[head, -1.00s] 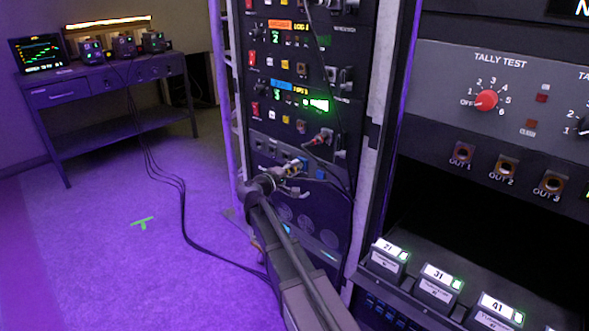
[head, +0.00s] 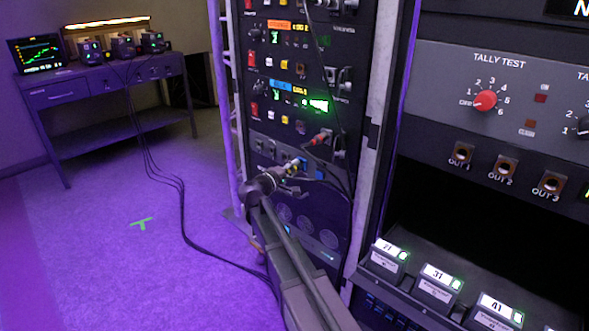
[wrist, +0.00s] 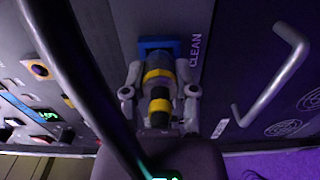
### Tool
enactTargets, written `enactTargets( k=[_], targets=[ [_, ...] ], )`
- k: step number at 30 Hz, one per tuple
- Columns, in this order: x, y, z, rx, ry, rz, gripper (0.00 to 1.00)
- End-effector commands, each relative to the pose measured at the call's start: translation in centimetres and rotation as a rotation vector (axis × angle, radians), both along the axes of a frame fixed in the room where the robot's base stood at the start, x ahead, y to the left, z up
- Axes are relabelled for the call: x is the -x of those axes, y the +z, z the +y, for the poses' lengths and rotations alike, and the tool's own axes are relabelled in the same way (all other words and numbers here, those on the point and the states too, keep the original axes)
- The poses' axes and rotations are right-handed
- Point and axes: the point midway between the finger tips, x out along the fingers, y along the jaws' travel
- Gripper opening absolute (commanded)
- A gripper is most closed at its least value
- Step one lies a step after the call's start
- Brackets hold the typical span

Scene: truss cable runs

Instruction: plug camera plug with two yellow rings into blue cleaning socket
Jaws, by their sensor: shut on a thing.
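The camera plug (wrist: 158,77) has a dark body with two yellow rings and shows upright in the wrist view. Its front end meets the blue cleaning socket (wrist: 158,46), marked CLEAN, on the dark panel. They overlap in this view, and I cannot tell how deep the plug sits. My gripper (wrist: 160,95) is shut on the plug, one finger on each side.
A metal handle (wrist: 275,75) stands out from the panel to the right in the wrist view. A thick black cable (wrist: 80,80) crosses the left. In the head view, a red plug (head: 320,138) with a hanging cable is above my gripper, and black cables (head: 182,210) lie on the floor.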

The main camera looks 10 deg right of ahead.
Motion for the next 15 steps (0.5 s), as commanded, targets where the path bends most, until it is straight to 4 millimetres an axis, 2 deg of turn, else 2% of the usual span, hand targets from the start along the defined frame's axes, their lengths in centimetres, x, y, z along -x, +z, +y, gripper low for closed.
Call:
enactTargets(
  k=[7,8,9,11,15],
  targets=[
    [-0.17,0.01,-0.23,0.0,0.0,0.0,0.0],
    [-0.16,0.01,-0.22,0.0,0.0,0.0,0.46],
    [-0.16,0.01,-0.22,0.0,0.0,0.0,0.58],
    [-0.15,0.01,-0.22,0.0,0.0,0.0,0.76],
    [-0.15,0.0,-0.24,0.0,0.0,0.0,0.77]
  ],
)
